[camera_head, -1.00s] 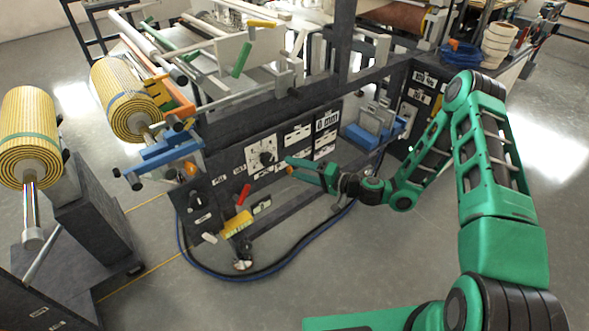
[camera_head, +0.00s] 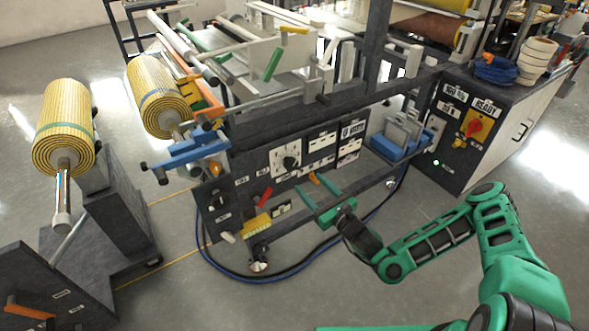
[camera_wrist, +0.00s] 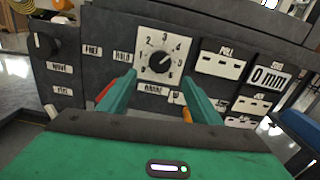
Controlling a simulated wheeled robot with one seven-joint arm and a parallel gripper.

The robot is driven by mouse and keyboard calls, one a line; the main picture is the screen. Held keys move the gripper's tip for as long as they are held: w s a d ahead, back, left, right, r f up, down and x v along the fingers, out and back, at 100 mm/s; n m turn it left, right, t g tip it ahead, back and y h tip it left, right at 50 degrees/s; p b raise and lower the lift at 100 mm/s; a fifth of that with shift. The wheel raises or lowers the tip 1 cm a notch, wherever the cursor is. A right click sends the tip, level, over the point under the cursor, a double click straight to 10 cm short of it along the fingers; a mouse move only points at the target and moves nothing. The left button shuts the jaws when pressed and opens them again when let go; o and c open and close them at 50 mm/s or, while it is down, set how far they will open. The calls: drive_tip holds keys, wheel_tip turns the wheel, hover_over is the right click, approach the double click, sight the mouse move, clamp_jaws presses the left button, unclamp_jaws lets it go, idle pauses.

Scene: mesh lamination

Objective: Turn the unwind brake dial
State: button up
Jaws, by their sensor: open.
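The brake dial (camera_head: 288,162) is a black knob on a white numbered plate on the dark machine panel. In the wrist view the dial (camera_wrist: 158,61) sits just beyond and between the fingertips, its pointer aimed to the upper right. My gripper (camera_head: 314,188) has two green fingers spread apart, and nothing is between them. In the head view it is in front of the panel, below and to the right of the dial. In the wrist view the fingertips (camera_wrist: 158,78) flank the lower part of the dial plate, with no grip on the knob.
A second black knob (camera_wrist: 43,44) is to the left on the panel. A red handle (camera_head: 264,198) and yellow block (camera_head: 256,224) project low down. A blue tray (camera_head: 393,150) is to the right. A dark hose (camera_head: 280,277) lies on the floor.

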sight(293, 166)
drive_tip(key=x, duration=1.1)
drive_tip(key=shift+s, duration=0.1)
drive_tip(key=c, duration=1)
